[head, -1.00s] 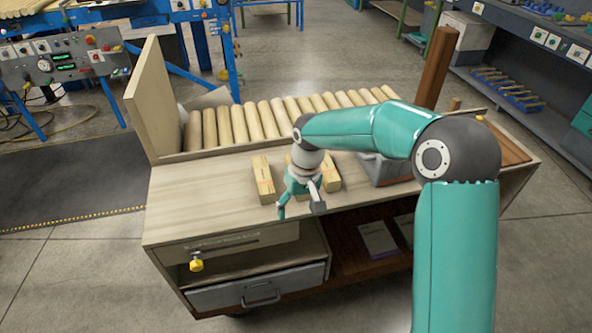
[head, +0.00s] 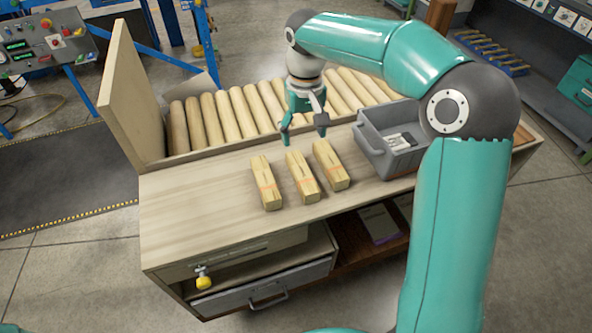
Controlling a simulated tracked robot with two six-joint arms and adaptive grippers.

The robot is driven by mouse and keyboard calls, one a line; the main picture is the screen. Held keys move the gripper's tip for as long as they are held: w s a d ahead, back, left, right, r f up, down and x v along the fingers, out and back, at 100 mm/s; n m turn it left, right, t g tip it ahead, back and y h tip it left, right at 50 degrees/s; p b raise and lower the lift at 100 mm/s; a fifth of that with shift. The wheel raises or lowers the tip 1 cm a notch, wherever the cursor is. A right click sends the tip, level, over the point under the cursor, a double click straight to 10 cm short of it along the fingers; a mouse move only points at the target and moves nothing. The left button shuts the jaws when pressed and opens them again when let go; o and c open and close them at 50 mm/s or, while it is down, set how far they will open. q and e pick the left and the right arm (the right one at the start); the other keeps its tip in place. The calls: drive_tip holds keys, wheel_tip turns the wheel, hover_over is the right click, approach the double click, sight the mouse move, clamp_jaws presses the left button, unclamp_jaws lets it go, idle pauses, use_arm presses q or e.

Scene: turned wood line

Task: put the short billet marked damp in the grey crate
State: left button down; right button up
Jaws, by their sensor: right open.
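Three short wooden billets lie side by side on the bench top: a left one (head: 266,184), a middle one (head: 302,178) and a right one (head: 330,166). Each carries a faint reddish band or mark; I cannot read which is marked damp. The grey crate (head: 372,147) stands to their right on the bench, with small pale items inside. My right gripper (head: 304,138) is open and empty, fingers pointing down, above and behind the middle billet. My left gripper is out of view.
A row of turned wooden rods (head: 228,116) lies behind the bench top, beside an upright wooden panel (head: 133,90) at the left. The bench top (head: 195,195) left of the billets is clear. A drawer (head: 262,290) sits below.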

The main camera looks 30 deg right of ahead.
sight(302, 171)
drive_tip(key=f, duration=1)
drive_tip(key=shift+w+a+f, duration=0.1)
drive_tip(key=shift+w+a, duration=0.05)
drive_tip(key=shift+a, duration=0.15)
drive_tip(key=f, duration=0.3)
drive_tip(key=d+f+p, duration=0.1)
drive_tip(key=shift+w+f, duration=0.15)
drive_tip(key=shift+w, duration=0.1)
drive_tip(key=shift+f, duration=0.55)
clamp_jaws()
drive_tip(key=shift+r, duration=0.1)
